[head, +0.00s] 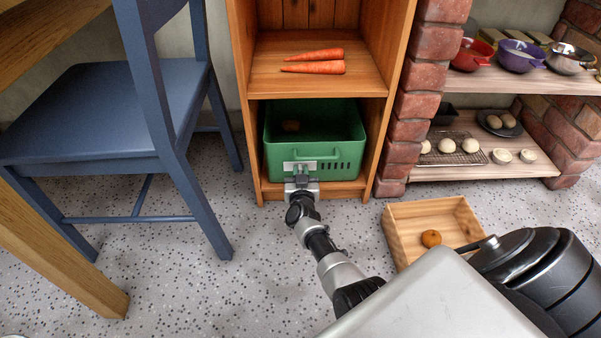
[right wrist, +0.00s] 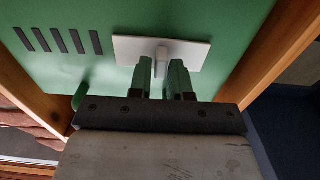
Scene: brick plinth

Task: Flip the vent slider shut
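A green bin (head: 352,125) stands in the lower bay of the wooden shelf. On its front is a pale plate (head: 288,166) with a small raised tab, the vent slider (right wrist: 161,58), beside a row of dark vent slots (head: 336,168). The slots (right wrist: 58,40) lie left of the plate (right wrist: 125,50) in the right wrist view. My right gripper (head: 301,178) is at the plate. In the right wrist view its two fingers (right wrist: 162,82) are apart, with the tab in the gap between them; contact is not clear. My left gripper is out of view.
Carrots (head: 316,62) lie on the shelf board above the bin. A blue chair (head: 90,115) stands left. A wooden box (head: 405,232) with an orange-brown item (head: 431,238) sits on the floor at right. Brick pillars and shelves with bowls are beyond.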

